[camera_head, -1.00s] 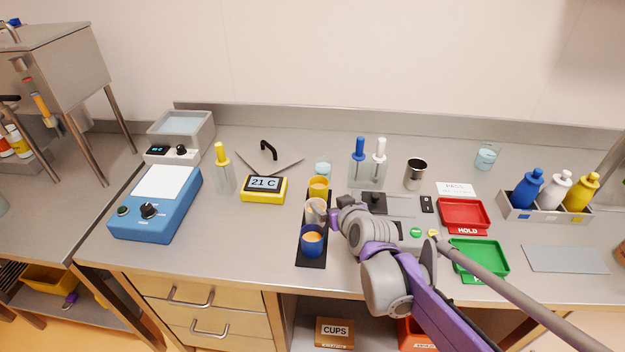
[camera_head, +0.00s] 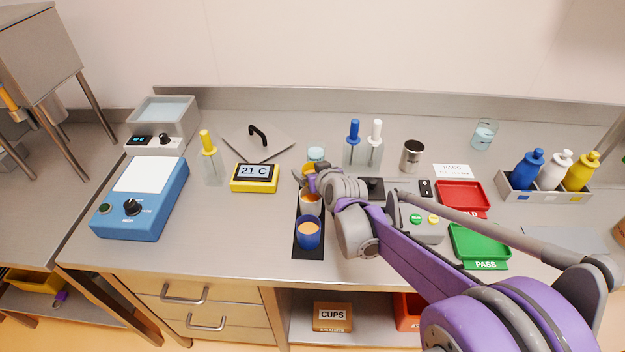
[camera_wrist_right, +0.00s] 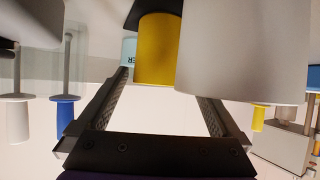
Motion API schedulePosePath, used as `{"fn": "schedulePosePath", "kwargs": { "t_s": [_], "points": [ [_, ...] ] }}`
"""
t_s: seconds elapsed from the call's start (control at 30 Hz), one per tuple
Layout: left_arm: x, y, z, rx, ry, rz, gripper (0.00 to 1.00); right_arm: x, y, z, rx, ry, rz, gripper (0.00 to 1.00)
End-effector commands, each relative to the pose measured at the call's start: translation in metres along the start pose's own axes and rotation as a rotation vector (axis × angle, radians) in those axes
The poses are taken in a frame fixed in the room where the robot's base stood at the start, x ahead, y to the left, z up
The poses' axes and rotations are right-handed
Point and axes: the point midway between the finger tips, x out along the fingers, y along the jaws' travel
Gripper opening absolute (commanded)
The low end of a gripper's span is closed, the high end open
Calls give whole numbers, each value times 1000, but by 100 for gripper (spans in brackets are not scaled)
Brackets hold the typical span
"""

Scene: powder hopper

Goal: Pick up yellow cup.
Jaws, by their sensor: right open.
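The yellow cup (camera_wrist_right: 158,50) shows large in the right wrist view, in line with the gap between my right gripper's fingers (camera_wrist_right: 156,108). In the head view only a little of the yellow cup (camera_head: 310,168) shows, because my right gripper (camera_head: 305,178) covers most of it. The right gripper is open, and I cannot tell how deep the cup is between the fingers. The white cup (camera_wrist_right: 245,50) is right beside the yellow one and overlaps a finger in the wrist view. My left gripper is not in view.
The white cup (camera_head: 311,202) and blue cup (camera_head: 308,233) stand in a row on a black strip (camera_head: 308,253). A small light blue jar (camera_head: 316,153) is behind. A yellow timer (camera_head: 254,178) stands left. Two bottles with blue and white tops (camera_head: 364,150) stand right.

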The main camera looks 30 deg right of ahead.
Motion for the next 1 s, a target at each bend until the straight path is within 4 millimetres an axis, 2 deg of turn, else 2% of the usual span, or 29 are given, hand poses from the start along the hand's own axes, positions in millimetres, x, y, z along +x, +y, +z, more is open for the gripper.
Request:
{"fn": "schedulePosePath", "kwargs": {
  "t_s": [0.03, 0.2, 0.53, 1.0],
  "points": [
    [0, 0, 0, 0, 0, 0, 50, 9, 1, 0, 0, 0, 0, 100],
    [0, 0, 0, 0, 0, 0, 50, 30, 2, 1, 0, 0, 0, 100],
    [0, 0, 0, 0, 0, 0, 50, 35, 2, 1, 0, 0, 0, 98],
    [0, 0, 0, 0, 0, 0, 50, 35, 2, 1, 0, 0, 0, 14]
  ]
}}
